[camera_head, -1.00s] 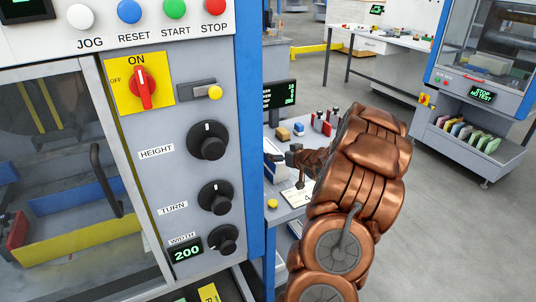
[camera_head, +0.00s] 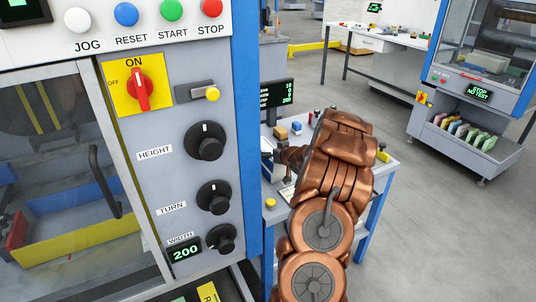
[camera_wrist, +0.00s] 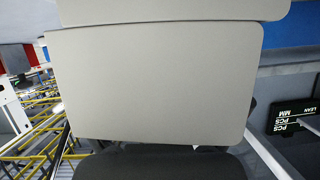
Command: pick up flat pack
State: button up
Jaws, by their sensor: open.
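I cannot make out a flat pack for certain in either view. My gripper (camera_head: 279,159) is small and partly hidden at the end of my copper-coloured arm in the head view, over the side table beside the machine. It is open. In the wrist view a large pale grey panel (camera_wrist: 155,80) with rounded lower corners fills the middle, very close to the camera. I cannot tell what it is. A dark rounded shape (camera_wrist: 160,165) lies below it. No contact between gripper and any object can be seen.
The machine's control panel (camera_head: 170,210), with knobs and buttons, stands close on the left. The side table (camera_head: 378,170) carries small blocks and a display (camera_head: 277,93). Another machine (camera_head: 470,75) with a rack of colourful packets stands at the right. Grey floor (camera_head: 440,240) is clear at the lower right.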

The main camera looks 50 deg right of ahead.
jog(key=c, duration=1.6)
jog(key=shift+r, duration=0.15)
notch_tip(320, 180, up, 18)
jog(key=p, duration=0.3)
jog(key=shift+p, duration=0.3)
